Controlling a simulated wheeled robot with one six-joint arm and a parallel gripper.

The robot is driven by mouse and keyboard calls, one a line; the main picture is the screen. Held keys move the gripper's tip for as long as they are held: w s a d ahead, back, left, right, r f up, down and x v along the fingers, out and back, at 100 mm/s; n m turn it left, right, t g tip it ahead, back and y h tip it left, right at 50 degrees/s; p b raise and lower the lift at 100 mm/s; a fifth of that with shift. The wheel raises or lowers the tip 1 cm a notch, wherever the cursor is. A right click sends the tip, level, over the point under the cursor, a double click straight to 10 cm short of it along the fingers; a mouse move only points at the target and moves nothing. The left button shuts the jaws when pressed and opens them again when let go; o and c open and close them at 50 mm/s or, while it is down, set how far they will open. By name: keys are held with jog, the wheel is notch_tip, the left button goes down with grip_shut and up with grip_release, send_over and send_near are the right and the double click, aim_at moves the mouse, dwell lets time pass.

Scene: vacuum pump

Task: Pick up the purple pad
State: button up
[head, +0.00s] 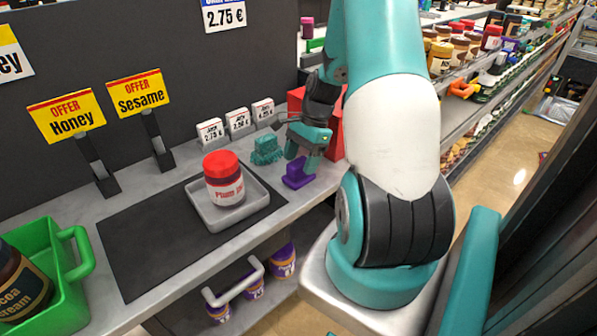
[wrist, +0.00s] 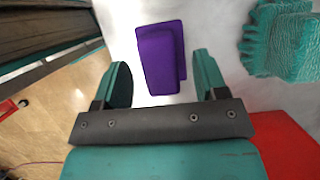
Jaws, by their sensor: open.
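The purple pad (head: 298,173) lies on the grey counter near its front edge, right of the tray. In the wrist view the purple pad (wrist: 160,57) lies just beyond the fingertips, roughly between their lines and apart from both. My gripper (head: 302,152) is just above the pad in the head view, pointing down. In the wrist view my gripper (wrist: 163,80) is open, with nothing between its two teal fingers.
A teal brush-like item (head: 266,150) sits left of the pad, right of it in the wrist view (wrist: 285,42). A red box (head: 335,130) stands behind. A grey tray (head: 258,196) holds a red-lidded jar (head: 224,178). A green basket (head: 70,300) is at left.

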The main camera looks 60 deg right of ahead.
aim_at(299, 161)
jog(key=shift+x, duration=0.8)
jog(key=c, duration=1)
jog(key=shift+r, duration=0.1)
notch_tip(299, 161, up, 20)
jog(key=shift+f+p, duration=0.1)
jog(key=shift+p, duration=0.7)
